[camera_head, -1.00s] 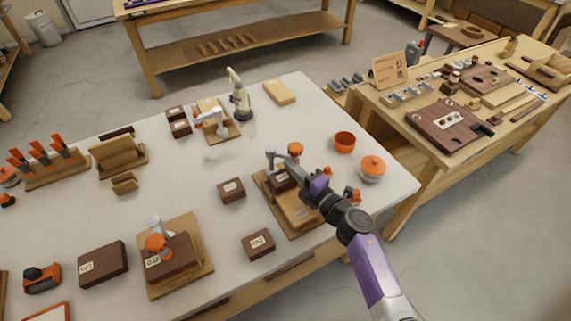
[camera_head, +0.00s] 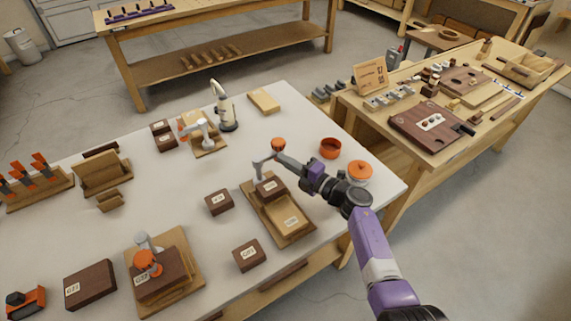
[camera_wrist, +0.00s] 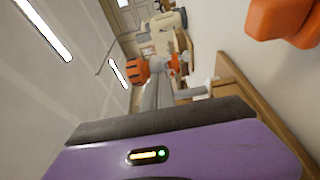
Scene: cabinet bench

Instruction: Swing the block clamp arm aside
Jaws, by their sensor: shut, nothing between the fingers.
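The block clamp is a wooden base (camera_head: 283,231) on the white bench with a dark brown block (camera_head: 270,187) on it. The clamp's grey post (camera_head: 258,170) stands at the block's far left, and its orange knob (camera_head: 278,145) is behind the block, not over it. The knob also shows in the wrist view (camera_wrist: 135,70). My gripper (camera_head: 288,161) is shut and empty, reaching in from the right beside the clamp arm. The grey parts overlap, so I cannot tell if they touch.
A second clamp with an orange knob (camera_head: 147,261) stands front left. Loose brown blocks (camera_head: 219,202) (camera_head: 249,255) lie left and in front.

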